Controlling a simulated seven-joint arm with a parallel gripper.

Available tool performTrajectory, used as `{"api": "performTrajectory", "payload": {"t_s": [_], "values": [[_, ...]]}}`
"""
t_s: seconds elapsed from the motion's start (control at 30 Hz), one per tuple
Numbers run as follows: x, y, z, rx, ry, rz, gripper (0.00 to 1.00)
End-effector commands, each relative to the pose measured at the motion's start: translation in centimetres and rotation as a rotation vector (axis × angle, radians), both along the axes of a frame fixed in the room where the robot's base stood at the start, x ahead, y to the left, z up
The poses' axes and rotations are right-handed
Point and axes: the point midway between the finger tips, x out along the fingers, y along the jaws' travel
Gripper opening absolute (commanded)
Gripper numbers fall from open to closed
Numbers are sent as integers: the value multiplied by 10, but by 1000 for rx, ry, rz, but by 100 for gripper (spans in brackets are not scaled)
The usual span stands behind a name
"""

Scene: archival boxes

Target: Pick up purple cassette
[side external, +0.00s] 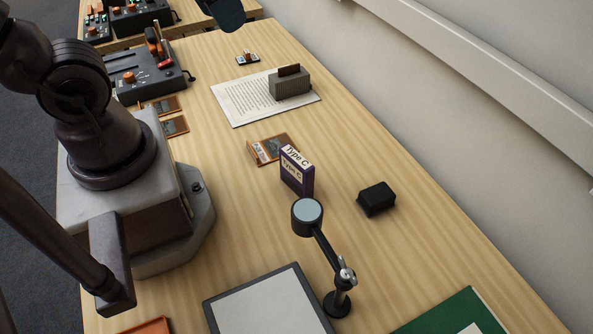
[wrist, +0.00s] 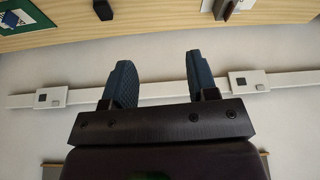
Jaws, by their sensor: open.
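The purple cassette (side external: 296,178) stands upright on the wooden table near the middle of the side external view. Its white label reads "Type C". I cannot make it out in the wrist view. My gripper (wrist: 158,62) is open and empty in the wrist view, its two blue-grey fingers apart with the pale wall behind them. It is away from the cassette and touches nothing that I can see.
An orange-brown flat case (side external: 262,152) lies just behind the cassette. A black block (side external: 377,199) is to its right. A magnifier on a stand (side external: 307,214) is close in front. A grey ribbed block (side external: 290,85) sits on a printed sheet (side external: 240,100). A wall borders the table's right side.

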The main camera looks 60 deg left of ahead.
Motion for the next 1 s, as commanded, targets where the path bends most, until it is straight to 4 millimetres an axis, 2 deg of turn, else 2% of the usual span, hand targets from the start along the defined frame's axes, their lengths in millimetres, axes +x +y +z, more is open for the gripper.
{"api": "performTrajectory", "payload": {"t_s": [0.03,0.2,0.5,0.73,1.0], "values": [[5,10,-13,-14,72,51,53],[14,37,-55,-120,294,221,53],[12,67,-132,-446,665,538,53],[5,74,-191,-788,912,774,53],[4,70,-253,-1284,1132,1015,53]]}}
